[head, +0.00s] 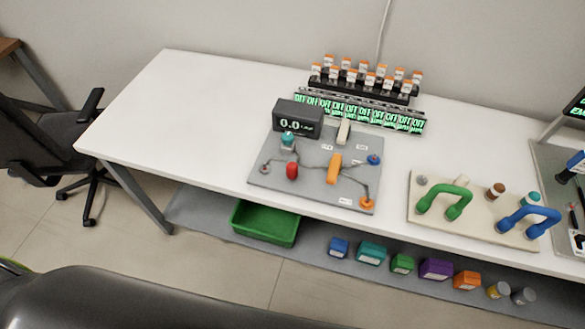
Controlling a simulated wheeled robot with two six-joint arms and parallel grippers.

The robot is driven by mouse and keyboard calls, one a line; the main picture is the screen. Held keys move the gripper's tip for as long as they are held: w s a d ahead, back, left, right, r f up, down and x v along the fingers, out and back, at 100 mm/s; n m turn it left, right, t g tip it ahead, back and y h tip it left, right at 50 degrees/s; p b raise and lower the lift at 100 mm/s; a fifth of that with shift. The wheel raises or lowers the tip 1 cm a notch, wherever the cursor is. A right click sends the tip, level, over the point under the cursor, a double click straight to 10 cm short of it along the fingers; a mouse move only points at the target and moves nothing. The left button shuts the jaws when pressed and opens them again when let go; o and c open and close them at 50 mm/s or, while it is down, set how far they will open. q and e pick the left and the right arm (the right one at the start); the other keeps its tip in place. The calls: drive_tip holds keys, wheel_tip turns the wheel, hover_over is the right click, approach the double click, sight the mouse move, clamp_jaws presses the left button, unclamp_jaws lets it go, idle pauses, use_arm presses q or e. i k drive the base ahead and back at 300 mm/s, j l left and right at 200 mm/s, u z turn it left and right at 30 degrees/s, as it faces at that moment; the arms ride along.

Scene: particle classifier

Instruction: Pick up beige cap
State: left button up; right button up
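I cannot tell for sure which thing is the beige cap. A small upright beige piece (343,131) stands at the back of the grey board (305,189), right of the black display (297,122) that reads about 0.0. On the beige board (473,226) at right are a brown-and-white cap (495,191), a teal-topped cap (531,198) and a small grey knob (421,180). Neither of my grippers is in view.
A green handle (443,193) and a blue handle (527,216) stand on the beige board. A row of green-lit modules (365,112) lies behind. A green bin (265,223) and several coloured boxes sit on the lower shelf. The table's left part (190,110) is clear.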

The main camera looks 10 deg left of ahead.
sight(463, 180)
drive_tip(key=l+z, duration=0.15)
drive_tip(key=z, duration=0.6)
